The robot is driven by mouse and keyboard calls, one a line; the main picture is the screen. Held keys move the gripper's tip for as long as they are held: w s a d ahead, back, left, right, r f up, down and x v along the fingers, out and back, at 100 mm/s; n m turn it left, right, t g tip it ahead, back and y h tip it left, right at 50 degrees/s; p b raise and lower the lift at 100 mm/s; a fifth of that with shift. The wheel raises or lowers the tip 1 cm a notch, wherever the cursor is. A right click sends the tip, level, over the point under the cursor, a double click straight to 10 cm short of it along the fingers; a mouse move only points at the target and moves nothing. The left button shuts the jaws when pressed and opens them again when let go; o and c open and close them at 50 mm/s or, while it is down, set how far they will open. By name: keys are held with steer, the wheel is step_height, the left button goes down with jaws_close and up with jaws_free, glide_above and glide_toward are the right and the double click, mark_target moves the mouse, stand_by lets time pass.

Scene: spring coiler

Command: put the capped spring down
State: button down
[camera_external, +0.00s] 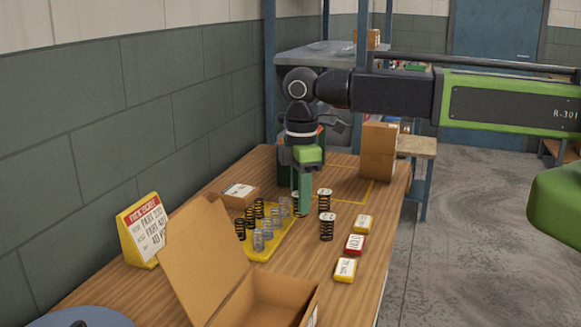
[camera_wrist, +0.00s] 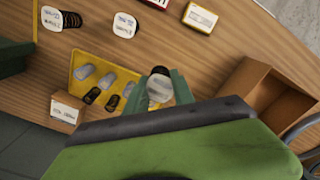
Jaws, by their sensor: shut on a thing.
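My gripper (camera_external: 304,207) points down over the wooden table, beside the far end of the yellow tray. In the wrist view its green fingers (camera_wrist: 160,92) are shut on a capped spring (camera_wrist: 159,86) with a pale cap. In the outside view that spring (camera_external: 296,203) is mostly hidden by a finger, and its height over the table or tray is hard to tell. Two other black springs with white caps, one farther (camera_external: 325,199) and one nearer (camera_external: 327,226), stand upright on the table to the right. The yellow tray (camera_external: 262,257) holds several black and silver uncapped springs.
An open cardboard box (camera_external: 205,260) stands at the front, near a yellow pick ticket stand (camera_external: 143,230). Small yellow and red labelled boxes (camera_external: 354,245) line the right side.

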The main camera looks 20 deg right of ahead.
steer(key=s+a+f+b, duration=0.1)
steer(key=a+f, duration=0.1)
steer(key=a, duration=0.1)
steer(key=s+a+f+b, duration=0.1)
steer(key=a+f+b, duration=0.1)
steer(key=a, duration=0.1)
steer(key=s+a+f+b, duration=0.1)
steer(key=a+f+b, duration=0.1)
steer(key=a, duration=0.1)
steer(key=shift+s+f, duration=0.2)
steer(key=shift+s, duration=0.05)
steer(key=shift+s+a, duration=0.15)
steer(key=shift+a, duration=0.1)
step_height(320, 180, down, 4)
steer(key=b, duration=0.4)
steer(key=shift+f, duration=0.15)
steer(key=shift+r, duration=0.25)
steer(key=shift+d+f, duration=0.1)
steer(key=shift+f, duration=0.1)
steer(key=c, duration=1.1)
jaws_free()
steer(key=shift+r, duration=0.15)
